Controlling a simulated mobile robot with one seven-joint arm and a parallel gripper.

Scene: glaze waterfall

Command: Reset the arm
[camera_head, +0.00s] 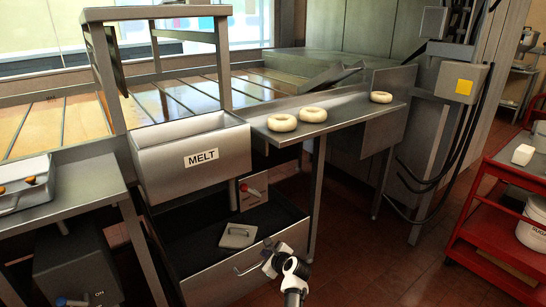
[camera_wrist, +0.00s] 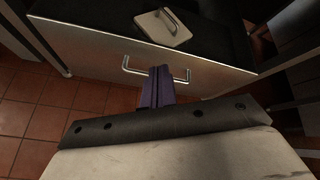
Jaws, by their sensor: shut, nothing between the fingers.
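My gripper (camera_head: 268,248) is low in front of the open drawer under the MELT bin in the head view. In the wrist view its dark purple fingers (camera_wrist: 160,76) are together, with nothing between them. They point at the drawer front (camera_wrist: 90,45) and overlap the middle of its bar handle (camera_wrist: 131,66) in the picture. I cannot tell whether they touch the handle. The drawer's metal front also shows in the head view (camera_head: 215,285), where my arm covers part of its right end.
A flat grey lid with a handle (camera_head: 237,236) lies in the dark drawer. The MELT bin (camera_head: 170,165) stands above. Several pale rings, one nearest the bin (camera_head: 282,123), lie on the metal shelf. A red cart (camera_head: 490,235) stands right. Red tiled floor (camera_head: 385,265) is clear between.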

